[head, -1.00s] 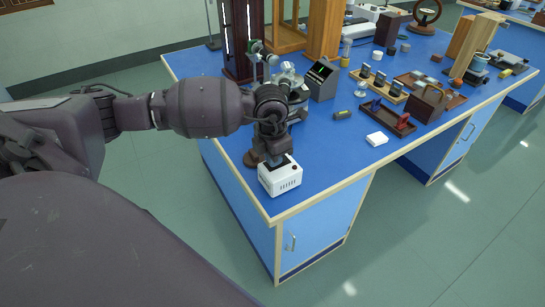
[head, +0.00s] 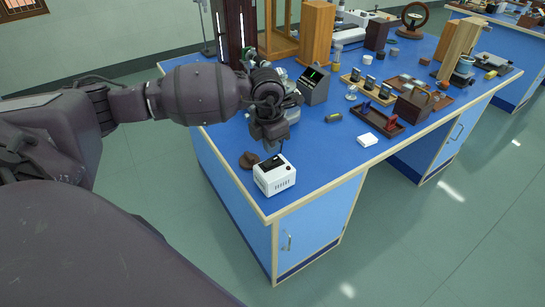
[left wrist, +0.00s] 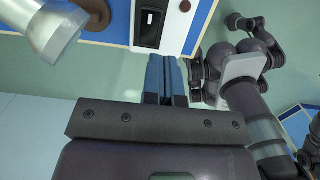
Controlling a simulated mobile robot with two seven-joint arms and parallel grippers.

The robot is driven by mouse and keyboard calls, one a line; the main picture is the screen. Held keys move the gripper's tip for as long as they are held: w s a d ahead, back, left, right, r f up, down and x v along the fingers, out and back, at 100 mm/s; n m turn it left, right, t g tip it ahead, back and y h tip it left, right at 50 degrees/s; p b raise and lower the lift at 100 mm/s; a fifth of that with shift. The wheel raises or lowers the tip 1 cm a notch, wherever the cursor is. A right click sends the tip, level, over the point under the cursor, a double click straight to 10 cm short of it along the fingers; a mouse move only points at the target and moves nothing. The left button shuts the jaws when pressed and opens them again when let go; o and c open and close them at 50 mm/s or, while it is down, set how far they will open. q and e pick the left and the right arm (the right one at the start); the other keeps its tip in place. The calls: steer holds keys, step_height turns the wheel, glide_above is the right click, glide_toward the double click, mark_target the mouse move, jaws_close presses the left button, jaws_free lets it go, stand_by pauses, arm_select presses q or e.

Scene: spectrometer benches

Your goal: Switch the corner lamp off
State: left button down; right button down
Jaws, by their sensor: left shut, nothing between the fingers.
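A white box (head: 275,177) with side vents and a dark switch panel on top stands at the near corner of the blue bench. In the left wrist view its black switch panel (left wrist: 148,24) holds a pale rocker, with a small round knob beside it. A silver cone, apparently a lamp head (left wrist: 52,32), shows at the upper left of that view. A round brown base (head: 249,160) stands just behind the box; what rises from it is hidden by my arm. My left gripper (head: 270,148) is shut and empty, just above the box's top. I cannot tell whether the lamp is lit.
The blue bench (head: 318,155) has free room right of the box. A second bench is at the upper right.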

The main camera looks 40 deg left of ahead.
mark_target(269, 165)
arm_select(q)
step_height(269, 165, up, 9)
steer(key=shift+s+a+f, duration=0.15)
steer(key=shift+a+f, duration=0.05)
steer(key=shift+a, duration=0.15)
stand_by(0.3)
steer(key=s+d+f+n+t+h, duration=0.2)
steer(key=s+d+n+h, duration=0.1)
steer(key=d+h, duration=0.3)
steer(key=s+d+f+n+t+h, duration=0.1)
steer(key=s+d+f+n+h, duration=0.1)
steer(key=d+n+h, duration=0.35)
steer(key=s+d+f+n+t+h, duration=0.1)
steer(key=s+d+f+t+h, duration=0.15)
steer(key=d+h, duration=0.45)
steer(key=s+a+f+n+t+y, duration=0.35)
steer(key=a+f+n+y, duration=0.4)
steer(key=n, duration=0.55)
steer(key=s+a+f+n+t+y, duration=0.3)
steer(key=a+f+n+t+y, duration=0.15)
steer(key=f+n+y, duration=0.7)
steer(key=s+f+n+g, duration=0.3)
steer(key=s+f+n, duration=0.1)
steer(key=s, duration=0.4)
steer(key=shift+a+n, duration=0.35)
steer(key=shift+n, duration=0.35)
